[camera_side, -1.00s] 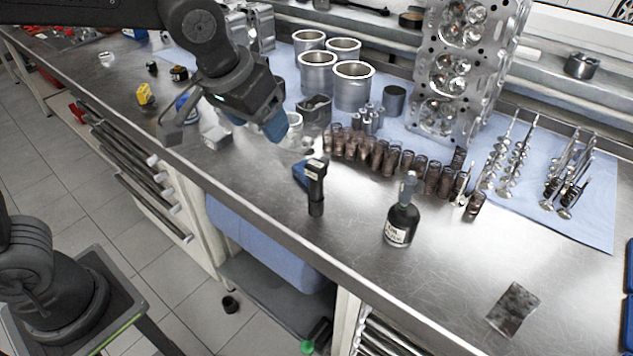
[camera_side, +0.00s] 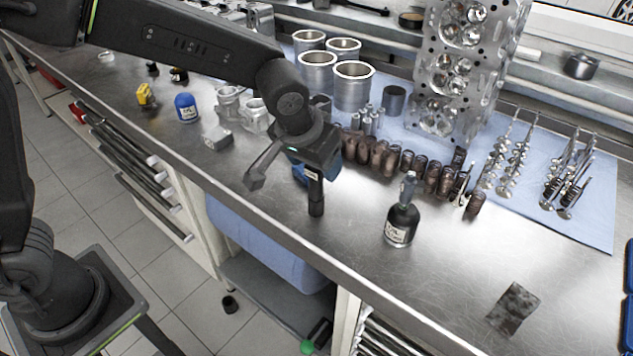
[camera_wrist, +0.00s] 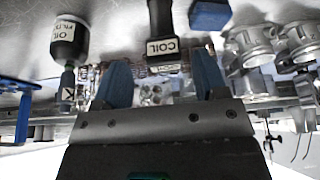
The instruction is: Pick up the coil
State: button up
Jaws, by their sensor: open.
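The coil (camera_side: 316,192) is a black upright cylinder with a blockier top, on the steel bench near the front edge. In the wrist view the coil (camera_wrist: 160,30) carries a white label reading COIL. My gripper (camera_wrist: 163,72) is open, with its two blue fingers apart and the labelled end of the coil appearing between their tips. It holds nothing. In the side view my wrist is at the coil's top, and the fingertips are hard to make out. I cannot tell whether they touch the coil.
A dark oil bottle (camera_side: 402,222) stands right of the coil. A row of brown cylinders (camera_side: 385,158) is behind, with metal sleeves (camera_side: 353,88) farther back. The bench front right of the bottle is mostly clear.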

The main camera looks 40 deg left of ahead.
aim_at(319, 187)
jog(key=shift+a+x, duration=0.2)
jog(key=shift+x, duration=2.2)
jog(key=shift+c, duration=0.5)
jog(key=c, duration=1)
jog(key=shift+r, duration=0.15)
